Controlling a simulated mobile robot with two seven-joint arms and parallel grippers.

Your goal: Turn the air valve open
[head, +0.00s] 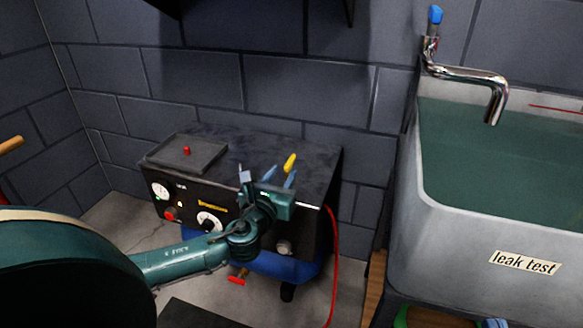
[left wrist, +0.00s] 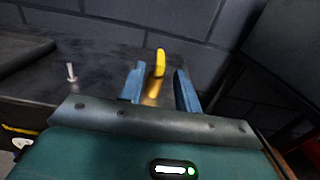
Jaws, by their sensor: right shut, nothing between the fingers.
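The air valve has a yellow handle (head: 290,162) that stands up at the right side of the black compressor box's top (head: 312,160). In the left wrist view the yellow handle (left wrist: 160,62) rises over a brass-coloured body (left wrist: 153,88). My left gripper (head: 280,175) is over the box, its blue fingers open. In the left wrist view my left gripper (left wrist: 158,76) has one finger on each side of the valve in the picture, with gaps on both sides. Whether the fingertips reach the handle in depth is unclear. My right gripper is not in view.
A shallow tray (head: 205,150) with a small red piece is on the box's left. A gauge (head: 160,190) and knobs are on its front. A red-handled fitting (head: 237,281) sits below. A red hose (head: 335,260) hangs at right, near the grey sink (head: 440,240). A block wall stands behind.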

